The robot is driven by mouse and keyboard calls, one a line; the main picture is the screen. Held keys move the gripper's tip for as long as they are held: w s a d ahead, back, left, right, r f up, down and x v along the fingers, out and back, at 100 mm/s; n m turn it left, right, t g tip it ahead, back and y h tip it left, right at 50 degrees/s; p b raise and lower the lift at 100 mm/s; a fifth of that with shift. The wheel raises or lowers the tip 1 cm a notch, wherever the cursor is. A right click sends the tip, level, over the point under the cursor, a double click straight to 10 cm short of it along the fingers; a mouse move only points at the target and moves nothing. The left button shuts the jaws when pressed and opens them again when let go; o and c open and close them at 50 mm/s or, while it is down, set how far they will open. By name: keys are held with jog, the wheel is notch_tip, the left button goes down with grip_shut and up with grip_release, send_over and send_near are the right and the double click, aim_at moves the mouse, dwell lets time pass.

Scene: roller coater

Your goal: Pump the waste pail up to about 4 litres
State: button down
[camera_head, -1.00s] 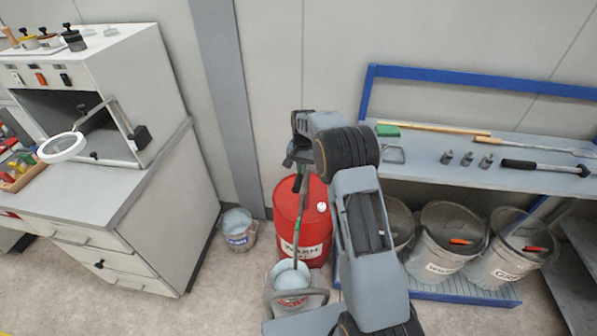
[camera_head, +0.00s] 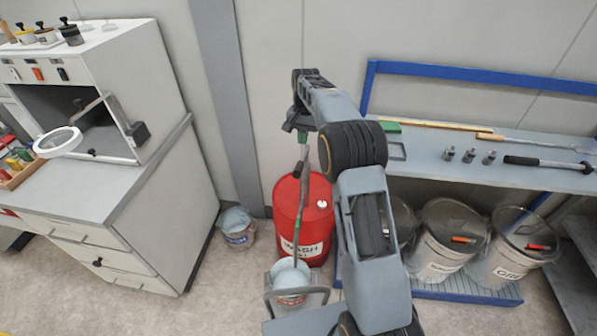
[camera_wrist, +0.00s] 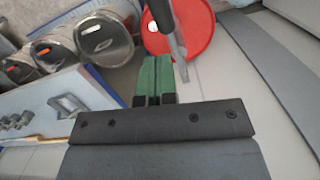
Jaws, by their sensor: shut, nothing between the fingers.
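A red drum (camera_head: 318,222) with a white label reading WASH stands at the wall. A thin upright pump rod (camera_head: 299,210) rises in front of it. A grey pail (camera_head: 291,282) with a red label stands at the rod's lower end; its liquid level is not readable. My gripper (camera_wrist: 155,58) shows green fingers closed together with nothing between them. It is above the drum, near the rod's upper end. In the wrist view a grey bar (camera_wrist: 172,35) passes close beside the fingertips, over the red drum (camera_wrist: 190,25); I cannot tell whether they touch.
Another grey pail (camera_head: 238,228) with a blue label stands left of the drum, beside a white cabinet (camera_head: 170,215). Open floor lies in front of the cabinet.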

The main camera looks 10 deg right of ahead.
jog(key=shift+w+d+r, duration=0.1)
jog(key=shift+w+r, duration=0.05)
jog(key=shift+r, duration=1.6)
notch_tip(320, 180, down, 4)
jog(key=s+f+n, duration=0.1)
jog(key=s+n, duration=0.1)
jog(key=s, duration=0.1)
jog(key=s+a+r+n+t, duration=0.1)
jog(key=s+r+n+t, duration=0.1)
jog(key=s, duration=1.2)
jog(key=s+a+r+n+t, duration=0.1)
jog(key=s+r, duration=0.4)
jog(key=s, duration=1)
jog(key=n+t, duration=0.1)
jog(key=t, duration=0.1)
jog(key=shift+s+r+t+h, duration=0.15)
jog(key=shift+r+t+h, duration=0.15)
jog(key=shift+t, duration=0.1)
